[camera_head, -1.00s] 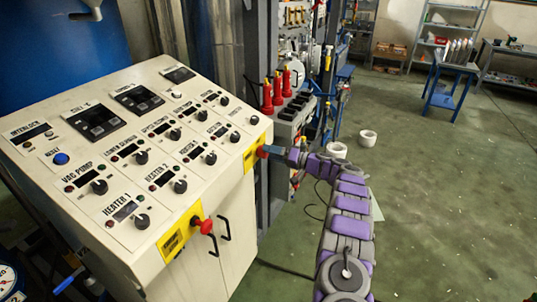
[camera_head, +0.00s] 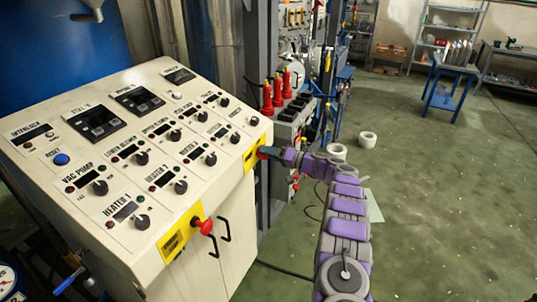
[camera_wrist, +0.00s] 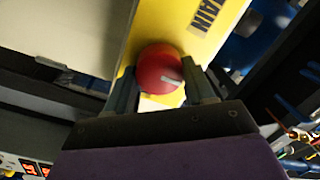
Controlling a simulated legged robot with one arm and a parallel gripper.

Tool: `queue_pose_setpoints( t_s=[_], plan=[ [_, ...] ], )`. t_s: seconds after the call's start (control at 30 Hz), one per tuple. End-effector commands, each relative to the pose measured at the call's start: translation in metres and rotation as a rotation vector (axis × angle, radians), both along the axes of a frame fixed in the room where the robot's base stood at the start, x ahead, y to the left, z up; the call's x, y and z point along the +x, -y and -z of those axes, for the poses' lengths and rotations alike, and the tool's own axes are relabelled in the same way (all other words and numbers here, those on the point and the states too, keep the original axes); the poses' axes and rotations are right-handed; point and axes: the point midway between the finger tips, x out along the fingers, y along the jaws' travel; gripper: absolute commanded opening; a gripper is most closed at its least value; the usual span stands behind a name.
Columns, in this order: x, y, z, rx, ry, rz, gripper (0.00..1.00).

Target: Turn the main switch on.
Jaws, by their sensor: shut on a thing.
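The main switch is a round red knob (camera_wrist: 160,72) with a pale mark, on a yellow plate (camera_wrist: 180,25) lettered "MAIN" in the wrist view. In the head view the plate (camera_head: 256,152) is at the right end of the console's front face. My gripper (camera_wrist: 161,84) has one finger on each side of the knob and is shut on it. In the head view my gripper (camera_head: 270,153) reaches the plate from the right and mostly hides the knob.
The white console (camera_head: 215,190) carries several black knobs and displays on its sloped top. A second yellow plate with a red mushroom button (camera_head: 205,226) sticks out at the front left. Red-capped parts (camera_head: 276,90) stand behind my arm. Green floor is open to the right.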

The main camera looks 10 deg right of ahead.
Motion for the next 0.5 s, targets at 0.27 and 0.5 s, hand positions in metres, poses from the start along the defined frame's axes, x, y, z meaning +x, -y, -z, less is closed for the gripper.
queue_pose_setpoints(
  t_s=[0.27,0.5],
  plan=[
    [0.0004,0.0007,0.0031,0.004,-0.012,0.002,0.23],
    [0.0009,0.0010,0.0049,0.055,-0.081,0.002,0.23]
  ],
)
